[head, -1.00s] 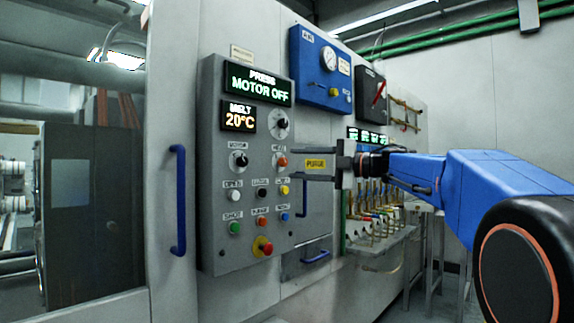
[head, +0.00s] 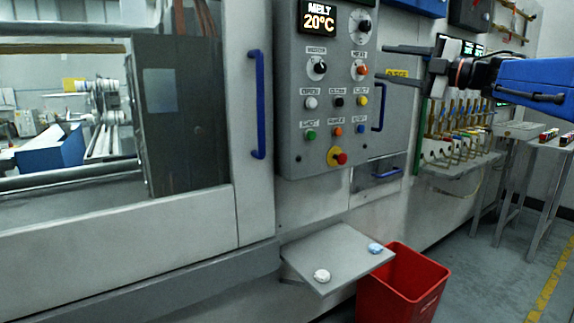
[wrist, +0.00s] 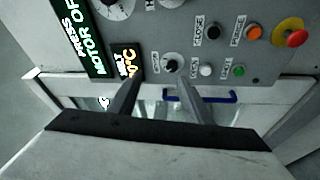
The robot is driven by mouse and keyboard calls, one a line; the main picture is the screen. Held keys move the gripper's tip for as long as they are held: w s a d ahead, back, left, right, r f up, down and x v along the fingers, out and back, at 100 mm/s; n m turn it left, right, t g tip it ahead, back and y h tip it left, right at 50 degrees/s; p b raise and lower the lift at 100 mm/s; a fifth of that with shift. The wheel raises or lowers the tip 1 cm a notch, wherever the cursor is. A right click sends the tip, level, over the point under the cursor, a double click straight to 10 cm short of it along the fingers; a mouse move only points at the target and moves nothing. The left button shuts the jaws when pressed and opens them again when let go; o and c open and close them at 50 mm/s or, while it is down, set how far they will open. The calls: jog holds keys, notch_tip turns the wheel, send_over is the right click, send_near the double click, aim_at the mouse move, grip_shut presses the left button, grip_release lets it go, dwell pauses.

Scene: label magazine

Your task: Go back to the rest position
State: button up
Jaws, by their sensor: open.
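My gripper (head: 382,62) is at the upper right of the head view, in front of the right side of the grey control panel (head: 296,150). Its two fingers point left, stand apart and hold nothing between them. In the wrist view my gripper (wrist: 158,78) shows both fingers parted, aimed at the panel. The panel (wrist: 268,62) there carries knobs, buttons and lit displays. I cannot tell from the pictures how far the fingertips are from the panel.
A blue door handle (head: 257,105) is left of the panel. Below, a grey shelf (head: 325,262) holds two small pale lumps, beside a red bin (head: 403,290). Hoses and valves (head: 455,150) sit right of the panel, below my arm. Floor is clear at lower right.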

jog(key=s+d+f+m+t+h, duration=0.1)
jog(key=s+d+f+m+h, duration=0.2)
jog(key=f+m+h, duration=0.35)
jog(key=s+d+f+m+h, duration=0.2)
jog(key=s+f+m+h, duration=0.25)
jog(key=f+m, duration=0.35)
jog(key=s+d+f+m+t+h, duration=0.1)
jog(key=s+d+f+m+h, duration=0.2)
jog(key=f+m+h, duration=0.45)
jog(key=s+a+f+m+g+y, duration=0.1)
jog(key=s+a+f+g, duration=0.2)
jog(key=s+f, duration=0.5)
jog(key=s+a+f+m+g+y, duration=0.1)
jog(key=s+a+f+g+y, duration=0.1)
jog(key=s+f, duration=0.6)
jog(key=s+a+f+m+g+y, duration=0.1)
jog(key=s+a+f+g, duration=0.3)
jog(key=s+f, duration=0.4)
notch_tip(320, 180, down, 5)
jog(key=shift+a+f+g, duration=0.1)
jog(key=shift+a+g, duration=0.05)
jog(key=shift+g, duration=0.75)
jog(key=shift+y, duration=0.25)
